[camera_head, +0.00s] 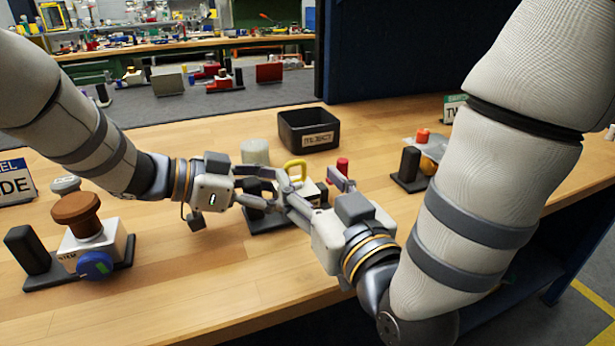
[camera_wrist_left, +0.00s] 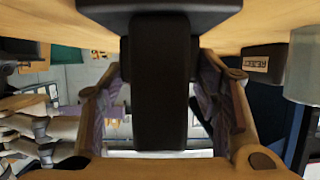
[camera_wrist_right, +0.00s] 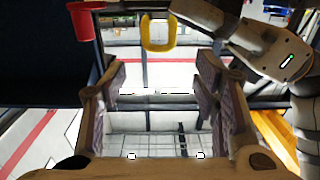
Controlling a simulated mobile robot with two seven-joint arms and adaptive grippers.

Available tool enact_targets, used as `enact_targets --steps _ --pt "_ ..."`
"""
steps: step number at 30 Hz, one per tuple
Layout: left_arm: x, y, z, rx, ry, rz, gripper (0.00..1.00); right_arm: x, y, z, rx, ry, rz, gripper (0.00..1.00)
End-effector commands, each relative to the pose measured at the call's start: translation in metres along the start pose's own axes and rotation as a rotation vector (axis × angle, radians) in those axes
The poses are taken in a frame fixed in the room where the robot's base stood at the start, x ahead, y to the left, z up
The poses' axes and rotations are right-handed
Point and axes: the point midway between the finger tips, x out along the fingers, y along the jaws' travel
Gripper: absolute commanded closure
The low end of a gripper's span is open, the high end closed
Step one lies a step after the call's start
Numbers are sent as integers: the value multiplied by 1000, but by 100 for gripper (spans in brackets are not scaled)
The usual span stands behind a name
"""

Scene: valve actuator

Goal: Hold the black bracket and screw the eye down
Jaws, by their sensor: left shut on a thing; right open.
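The yellow eye (camera_head: 295,169) stands on the middle valve unit at the centre of the bench, partly hidden by my grippers. It also shows in the right wrist view (camera_wrist_right: 158,33), beyond the fingertips and above the gap between them. The black bracket (camera_wrist_left: 160,85) rises between the left fingers in the left wrist view; its base (camera_head: 268,222) shows below my left gripper. My left gripper (camera_head: 266,192) is shut on the bracket's upright. My right gripper (camera_head: 310,194) is open and empty, close in front of the eye, with nothing between its fingers (camera_wrist_right: 160,95).
A black reject bin (camera_head: 296,130) and a grey cylinder (camera_head: 255,152) stand behind the unit. A red knob (camera_head: 342,165) is just right. Another unit with a brown knob (camera_head: 76,207) stands at left, one with an orange cap (camera_head: 422,136) at right. The front bench is clear.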

Motion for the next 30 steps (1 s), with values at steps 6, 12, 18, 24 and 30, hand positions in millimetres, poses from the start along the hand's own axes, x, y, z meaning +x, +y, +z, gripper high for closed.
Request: enact_targets --steps 6,12,18,24,30 --pt "1 1 1 -2 -1 2 37 0 0 1 0 -1 0 45" --pt "0 0 1 -1 0 1 20 0 0 1 0 -1 0 45" --pt "-1 0 0 0 0 0 20 0 0 0 0 -1 0 45" --pt "-39 -1 0 -1 2 -4 20 0 0 0 0 -1 0 45" --pt "-92 0 0 -1 1 -2 20 0 0 0 0 -1 0 45"
